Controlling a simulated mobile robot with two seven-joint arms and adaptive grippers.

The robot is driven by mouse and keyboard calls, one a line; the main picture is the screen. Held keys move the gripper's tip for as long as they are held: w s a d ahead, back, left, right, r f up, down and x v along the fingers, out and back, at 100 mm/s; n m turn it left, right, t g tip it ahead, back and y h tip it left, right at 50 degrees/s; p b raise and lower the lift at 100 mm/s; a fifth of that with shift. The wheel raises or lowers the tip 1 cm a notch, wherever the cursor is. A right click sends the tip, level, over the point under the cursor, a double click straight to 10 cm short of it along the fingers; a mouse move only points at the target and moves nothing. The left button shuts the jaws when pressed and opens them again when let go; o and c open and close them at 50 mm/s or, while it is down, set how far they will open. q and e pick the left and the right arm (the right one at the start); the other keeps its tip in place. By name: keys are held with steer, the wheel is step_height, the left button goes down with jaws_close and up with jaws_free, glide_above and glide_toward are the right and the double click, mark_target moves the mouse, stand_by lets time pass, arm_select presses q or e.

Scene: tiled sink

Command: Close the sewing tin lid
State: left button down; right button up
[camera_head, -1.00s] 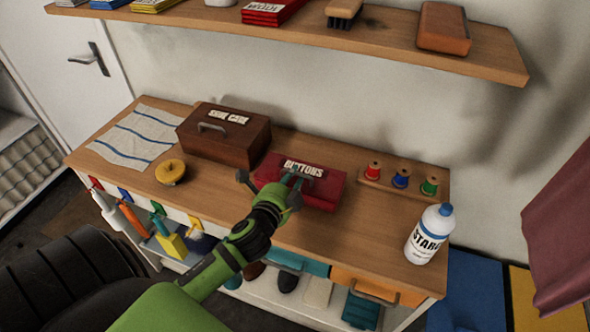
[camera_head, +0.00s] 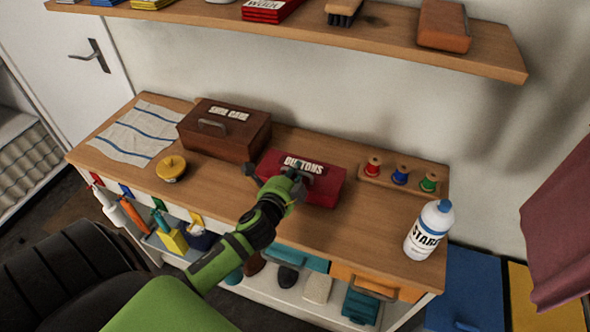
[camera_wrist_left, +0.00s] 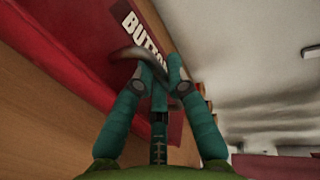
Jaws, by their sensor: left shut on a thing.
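The red tin (camera_head: 325,187), labelled BUTTONS, sits on the wooden counter. In the head view its lid looks down on the box, and I see no clear gap. A dark handle shows near its label. My left gripper (camera_head: 298,174) is over the tin's near left part, partly hiding the label and handle. In the left wrist view, the fingers of my left gripper (camera_wrist_left: 159,68) are shut on the dark curved handle (camera_wrist_left: 133,53), against the red tin (camera_wrist_left: 75,45). My right gripper is not in view.
A brown SHOE CARE box (camera_head: 225,132) stands behind left. A yellow round tin (camera_head: 171,168) and striped cloth (camera_head: 135,133) lie further left. A spool rack (camera_head: 385,180) and STARCH bottle (camera_head: 428,230) stand right. A shelf (camera_head: 300,37) hangs above. The front right counter is clear.

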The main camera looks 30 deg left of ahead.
arm_select(q)
steer(key=c, duration=1.5)
jaws_free()
steer(key=shift+f, duration=0.1)
steer(key=shift+s, duration=0.1)
steer(key=v, duration=1.2)
